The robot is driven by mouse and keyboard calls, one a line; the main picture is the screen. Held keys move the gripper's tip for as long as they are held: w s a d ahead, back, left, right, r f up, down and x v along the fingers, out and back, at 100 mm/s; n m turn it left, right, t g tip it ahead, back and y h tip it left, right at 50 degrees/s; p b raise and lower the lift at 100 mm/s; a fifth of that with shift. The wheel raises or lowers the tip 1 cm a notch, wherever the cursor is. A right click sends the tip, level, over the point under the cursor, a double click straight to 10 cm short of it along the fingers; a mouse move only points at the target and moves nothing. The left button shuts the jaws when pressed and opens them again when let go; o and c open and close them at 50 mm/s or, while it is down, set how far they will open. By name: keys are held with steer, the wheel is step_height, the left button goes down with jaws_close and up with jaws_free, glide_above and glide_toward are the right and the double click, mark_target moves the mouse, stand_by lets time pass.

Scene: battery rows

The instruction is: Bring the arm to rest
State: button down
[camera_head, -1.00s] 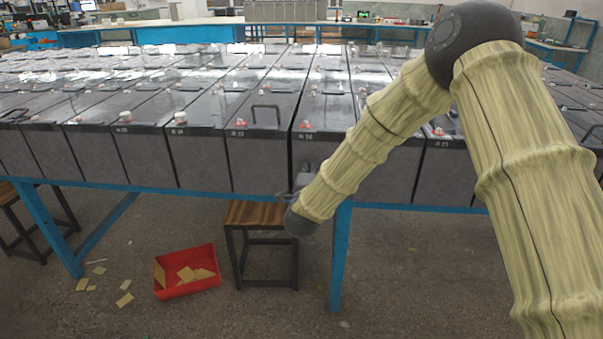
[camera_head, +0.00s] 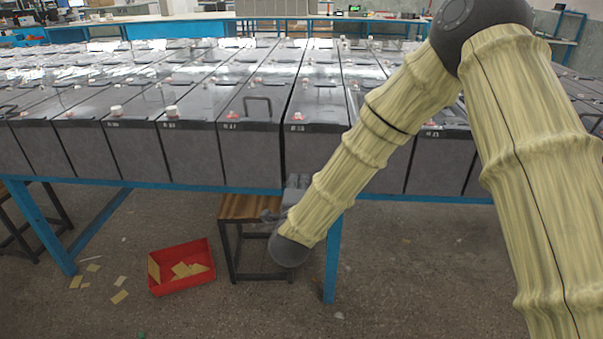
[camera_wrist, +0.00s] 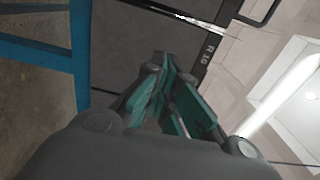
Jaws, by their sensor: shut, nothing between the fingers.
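My arm, in a tan ribbed sleeve, reaches down from the upper right of the head view, bent at a dark elbow joint. Its dark wrist end hangs in front of the blue-framed table (camera_head: 235,188), over a wooden-topped stool (camera_head: 245,207). My gripper (camera_wrist: 172,92) is shut and empty, with teal finger pads showing in the wrist view.
Rows of dark batteries (camera_head: 247,155) fill the tabletop. A red bin (camera_head: 182,284) with tan pieces stands on the floor, with several loose pieces (camera_head: 120,297) left of it. Table legs (camera_head: 332,265) and the stool stand close below my wrist. The front floor is mostly clear.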

steer(key=s+d+f+n+g+y, duration=0.1)
steer(key=s+d+f+n+g, duration=0.2)
steer(key=s+f, duration=0.5)
steer(key=s+d+f+n+g+y, duration=0.1)
steer(key=s+d+f+n+g, duration=0.25)
steer(key=f, duration=0.75)
steer(key=s+d+f+n+g, duration=0.2)
steer(key=s+d+f+n, duration=0.15)
steer(key=s+f, duration=0.45)
steer(key=s+d+f+n+g, duration=0.3)
steer(key=s+d+f, duration=0.2)
steer(key=s, duration=0.4)
steer(key=s+d+f+n+g, duration=0.3)
steer(key=s+d+f, duration=0.1)
steer(key=s, duration=0.6)
steer(key=s+d+f+n+g, duration=0.2)
steer(key=s+d+f+g, duration=0.25)
steer(key=s, duration=0.45)
step_height(320, 180, up, 11)
steer(key=t+p, duration=0.1)
steer(key=p, duration=1.1)
steer(key=shift+w+d+h, duration=0.2)
steer(key=shift+h, duration=0.2)
